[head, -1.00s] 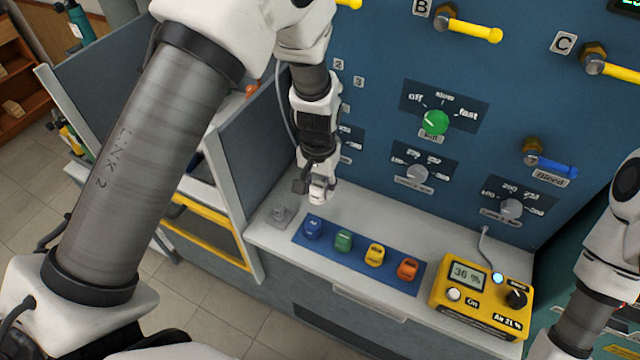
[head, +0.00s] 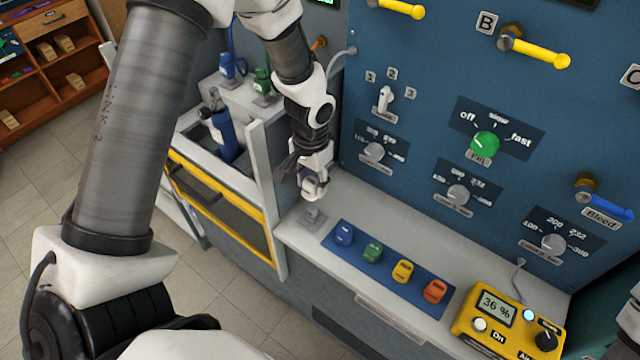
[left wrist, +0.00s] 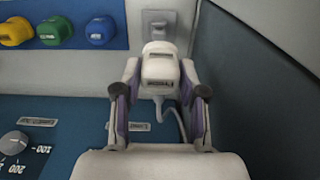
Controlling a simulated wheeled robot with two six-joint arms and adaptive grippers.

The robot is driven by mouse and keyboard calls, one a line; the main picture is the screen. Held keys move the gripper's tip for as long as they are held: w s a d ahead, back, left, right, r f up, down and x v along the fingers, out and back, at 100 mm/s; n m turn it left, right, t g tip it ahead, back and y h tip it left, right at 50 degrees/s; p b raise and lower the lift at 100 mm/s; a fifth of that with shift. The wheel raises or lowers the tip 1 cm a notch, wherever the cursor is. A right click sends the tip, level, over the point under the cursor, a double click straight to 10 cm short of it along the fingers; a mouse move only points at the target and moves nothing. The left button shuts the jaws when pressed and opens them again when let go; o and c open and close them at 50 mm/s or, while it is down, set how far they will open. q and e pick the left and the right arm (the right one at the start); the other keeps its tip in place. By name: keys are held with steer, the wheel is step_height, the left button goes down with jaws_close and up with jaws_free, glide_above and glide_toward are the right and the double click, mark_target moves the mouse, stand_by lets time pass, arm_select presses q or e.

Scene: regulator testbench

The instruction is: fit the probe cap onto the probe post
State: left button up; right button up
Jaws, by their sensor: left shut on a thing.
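The probe cap (left wrist: 160,68) is a pale piece with a dark slot, held between the fingers of my left gripper (left wrist: 160,103). In the head view my left gripper (head: 313,184) points down just above the probe post (head: 312,214), with the cap mostly hidden by the fingers. The post is a small grey fitting on a square grey base at the left end of the bench shelf. In the left wrist view the post's base (left wrist: 158,18) shows just beyond the cap. I cannot tell whether cap and post touch.
A blue strip (head: 388,271) with blue, green, yellow and orange pieces lies right of the post. A grey side wall (head: 268,190) stands close on the left. The blue panel (head: 420,130) with knobs rises behind. A yellow meter (head: 510,322) sits at the right.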

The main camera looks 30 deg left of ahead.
mark_target(314, 207)
arm_select(q)
step_height(314, 207, down, 2)
steer(key=shift+w+d+f+b, duration=0.15)
steer(key=shift+f+b, duration=0.05)
steer(key=shift+b, duration=0.65)
step_height(314, 207, down, 3)
steer(key=shift+r+b, duration=0.2)
steer(key=shift+b, duration=1.05)
steer(key=shift+r, duration=0.25)
steer(key=shift+p, duration=0.3)
steer(key=shift+p, duration=0.3)
steer(key=shift+f+b, duration=1.25)
steer(key=shift+f, duration=0.65)
steer(key=o, duration=1.2)
steer(key=shift+o, duration=0.2)
